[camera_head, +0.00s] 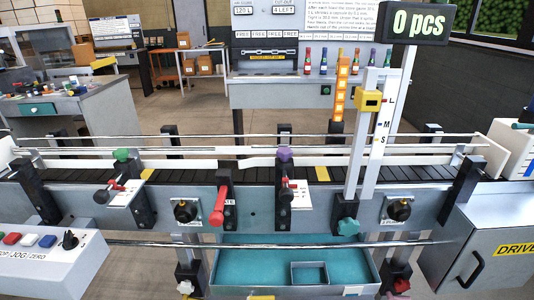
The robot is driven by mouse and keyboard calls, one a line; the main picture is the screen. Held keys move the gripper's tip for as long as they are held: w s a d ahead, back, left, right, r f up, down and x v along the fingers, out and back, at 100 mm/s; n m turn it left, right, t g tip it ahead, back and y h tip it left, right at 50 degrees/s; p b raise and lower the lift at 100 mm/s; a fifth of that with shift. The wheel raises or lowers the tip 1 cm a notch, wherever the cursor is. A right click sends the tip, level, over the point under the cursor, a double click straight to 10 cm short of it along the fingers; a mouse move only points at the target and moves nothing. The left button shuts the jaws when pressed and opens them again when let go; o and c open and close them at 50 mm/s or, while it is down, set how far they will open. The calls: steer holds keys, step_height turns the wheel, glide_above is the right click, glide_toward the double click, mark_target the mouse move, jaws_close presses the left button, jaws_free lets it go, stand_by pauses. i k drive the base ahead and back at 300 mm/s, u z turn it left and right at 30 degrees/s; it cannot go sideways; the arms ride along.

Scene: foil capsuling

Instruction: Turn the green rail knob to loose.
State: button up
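The green rail knob (121,155) sits on top of a dark post at the left part of the conveyor's near side, just in front of the white guide rail (190,164). Below it a small red-tipped lever (113,184) sticks out beside a white label plate (127,195). Whether the knob is tight or loose cannot be told from its look. A second, purple knob (284,154) tops a similar post to the right. My gripper is not in view.
The dark conveyor belt (420,174) runs across the middle. A red-handled lever (217,215) and black dials (186,211) stick out from its front. A control box (40,260) stands at lower left, a grey drive box (500,240) at lower right. A teal tray (250,265) lies below.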

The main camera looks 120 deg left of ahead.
mark_target(122, 155)
steer(key=u, duration=1.4)
steer(key=i, duration=0.1)
steer(key=u, duration=3.2)
steer(key=k, duration=0.8)
steer(key=u, duration=0.2)
steer(key=i, duration=0.5)
